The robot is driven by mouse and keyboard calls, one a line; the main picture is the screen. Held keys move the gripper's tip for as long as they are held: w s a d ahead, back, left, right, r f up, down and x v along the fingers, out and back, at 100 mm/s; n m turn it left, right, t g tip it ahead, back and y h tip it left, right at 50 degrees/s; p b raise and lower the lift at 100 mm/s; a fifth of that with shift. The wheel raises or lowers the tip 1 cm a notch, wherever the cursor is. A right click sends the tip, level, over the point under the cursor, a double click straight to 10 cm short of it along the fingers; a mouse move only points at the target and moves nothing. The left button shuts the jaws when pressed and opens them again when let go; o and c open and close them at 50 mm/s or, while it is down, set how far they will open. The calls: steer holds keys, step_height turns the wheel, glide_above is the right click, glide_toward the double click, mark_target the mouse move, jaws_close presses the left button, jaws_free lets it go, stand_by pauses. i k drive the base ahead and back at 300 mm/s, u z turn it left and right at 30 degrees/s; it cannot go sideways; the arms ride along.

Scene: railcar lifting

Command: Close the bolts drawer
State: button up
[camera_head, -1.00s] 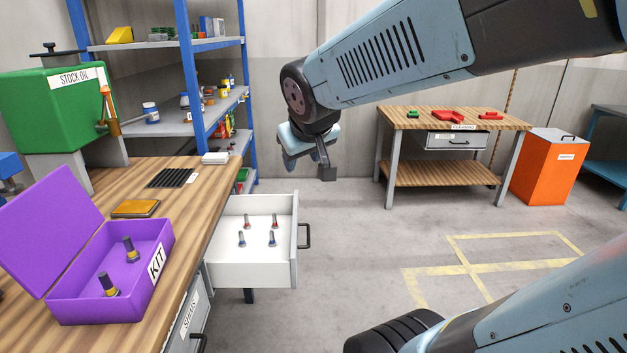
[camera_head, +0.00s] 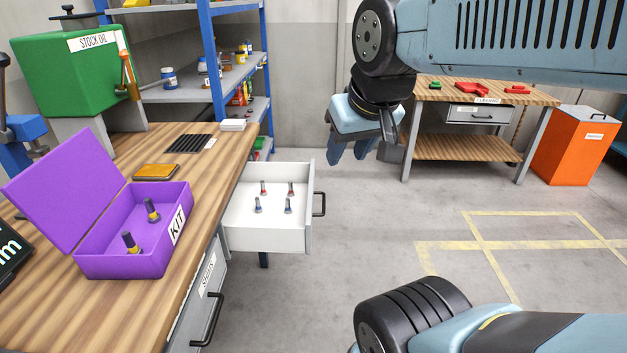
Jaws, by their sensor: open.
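The open white drawer (camera_head: 268,238) sticks out to the right from under the wooden workbench (camera_head: 180,265). Several small bolts (camera_head: 288,205) with red and blue parts stand upright inside it. Its dark handle (camera_head: 320,204) is on the front panel at the right. No label shows on this drawer's front from here. My gripper (camera_head: 348,158) is open and empty, pointing down. In the picture it is above and right of the handle, apart from the drawer.
A purple kit box (camera_head: 125,262) with two bolts stands open on the bench. Below is a closed drawer with a handle (camera_head: 208,320). A green stock oil tank (camera_head: 75,75) stands behind. A small table (camera_head: 460,148) and orange bin (camera_head: 578,148) are farther back. The floor right of the drawer is clear.

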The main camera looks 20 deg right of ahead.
mark_target(272, 230)
steer(key=z, duration=1.05)
steer(key=i, duration=0.1)
steer(key=u, duration=2.4)
steer(key=k, duration=1.15)
steer(key=z, duration=1.2)
steer(key=i, duration=1)
steer(key=u, duration=0.1)
